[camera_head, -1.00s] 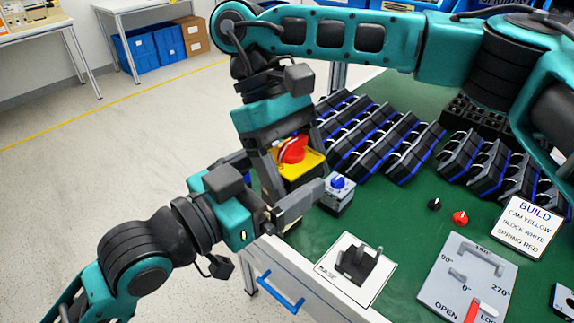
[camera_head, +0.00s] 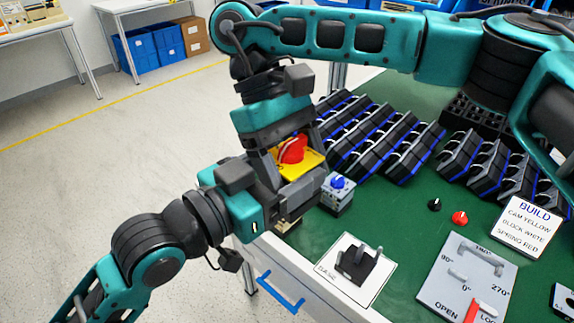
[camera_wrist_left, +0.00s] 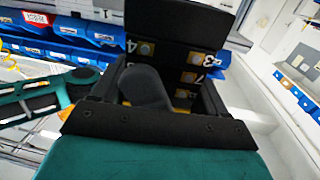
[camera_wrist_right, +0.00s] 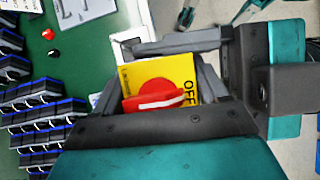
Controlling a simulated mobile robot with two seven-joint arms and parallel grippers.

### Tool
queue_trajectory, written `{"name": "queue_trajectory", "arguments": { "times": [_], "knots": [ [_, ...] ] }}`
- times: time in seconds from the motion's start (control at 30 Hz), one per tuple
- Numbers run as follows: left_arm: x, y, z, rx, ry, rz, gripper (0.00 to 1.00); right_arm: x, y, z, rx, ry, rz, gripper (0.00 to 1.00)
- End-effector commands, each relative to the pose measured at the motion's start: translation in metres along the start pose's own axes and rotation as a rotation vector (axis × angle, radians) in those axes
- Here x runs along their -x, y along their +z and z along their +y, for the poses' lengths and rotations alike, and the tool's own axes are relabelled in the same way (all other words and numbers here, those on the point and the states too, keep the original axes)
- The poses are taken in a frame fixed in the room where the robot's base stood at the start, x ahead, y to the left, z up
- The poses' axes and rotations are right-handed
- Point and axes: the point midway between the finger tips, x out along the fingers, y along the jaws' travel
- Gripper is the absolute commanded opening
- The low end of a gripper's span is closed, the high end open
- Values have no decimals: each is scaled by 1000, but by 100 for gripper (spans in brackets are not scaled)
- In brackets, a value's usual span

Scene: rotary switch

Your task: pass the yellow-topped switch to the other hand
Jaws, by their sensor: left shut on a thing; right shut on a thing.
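The yellow-topped switch (camera_head: 313,163) has a yellow plate with a red knob and is held in the air off the table's left edge. In the right wrist view its yellow face (camera_wrist_right: 178,68) shows the word OFF. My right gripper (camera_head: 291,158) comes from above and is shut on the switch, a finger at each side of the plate. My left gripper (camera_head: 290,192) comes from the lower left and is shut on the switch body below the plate. The left wrist view shows the dark numbered body (camera_wrist_left: 168,62) between its fingers. In the head view the body is mostly hidden.
A small blue-knobbed switch (camera_head: 338,192) stands just right of the grippers. Rows of black and blue holders (camera_head: 385,140) lie behind.

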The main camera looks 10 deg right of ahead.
Motion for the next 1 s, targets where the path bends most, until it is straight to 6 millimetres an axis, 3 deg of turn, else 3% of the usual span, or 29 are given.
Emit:
{"name": "queue_trajectory", "arguments": {
  "times": [0.17,0.2,0.43,0.77,1.0],
  "knots": [
    [0,0,3,3,7,1,33,1,-1,0,-3,0,5,32],
    [0,-2,3,3,7,4,33,1,-1,0,-3,-1,5,76],
    [0,-1,2,2,5,4,33,1,0,0,-2,0,4,98],
    [0,-1,1,1,3,4,33,5,0,0,-2,1,4,100],
    [0,-1,1,1,3,3,33,41,0,0,-6,4,7,100]
  ]
}}
